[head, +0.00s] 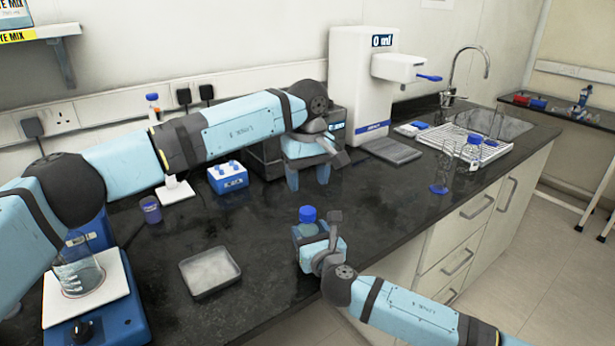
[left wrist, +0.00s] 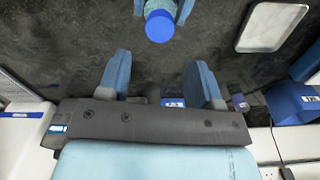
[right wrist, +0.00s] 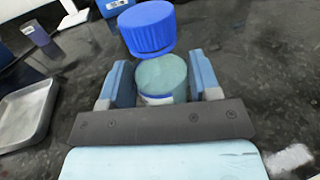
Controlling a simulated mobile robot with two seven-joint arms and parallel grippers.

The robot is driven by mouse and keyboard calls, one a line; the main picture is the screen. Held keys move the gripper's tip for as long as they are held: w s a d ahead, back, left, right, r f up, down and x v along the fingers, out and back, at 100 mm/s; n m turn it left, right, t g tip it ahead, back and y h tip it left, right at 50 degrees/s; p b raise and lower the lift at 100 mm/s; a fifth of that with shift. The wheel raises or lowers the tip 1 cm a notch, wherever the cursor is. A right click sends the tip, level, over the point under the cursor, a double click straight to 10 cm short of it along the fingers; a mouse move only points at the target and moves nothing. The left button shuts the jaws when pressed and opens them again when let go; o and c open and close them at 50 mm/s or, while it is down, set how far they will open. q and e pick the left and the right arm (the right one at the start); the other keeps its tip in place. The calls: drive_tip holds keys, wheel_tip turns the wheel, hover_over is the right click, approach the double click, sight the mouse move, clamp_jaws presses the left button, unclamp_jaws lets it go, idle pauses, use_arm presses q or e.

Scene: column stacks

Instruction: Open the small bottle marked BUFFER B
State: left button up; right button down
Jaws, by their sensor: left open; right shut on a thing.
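A small bottle (head: 304,230) with a blue screw cap (head: 308,213) is held near the counter's front edge. My right gripper (head: 318,232) is shut on the bottle's body. In the right wrist view the pale teal bottle (right wrist: 162,78) is between the fingers, its blue cap (right wrist: 148,28) above them; its label cannot be read. My left gripper (head: 308,174) is open and empty, fingers down, above and behind the bottle. In the left wrist view the cap (left wrist: 160,26) lies beyond the open fingertips, apart from them.
A grey tray (head: 210,272) lies to the left of the bottle. A blue tube rack (head: 228,177) and a purple-blue cup (head: 150,209) stand behind it. A beaker (head: 80,277) is on a stirrer at far left. A white dispenser (head: 355,90) stands at the back.

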sight(307, 210)
use_arm(q)
drive_tip(key=shift+m, duration=0.9)
drive_tip(key=shift+f, duration=4)
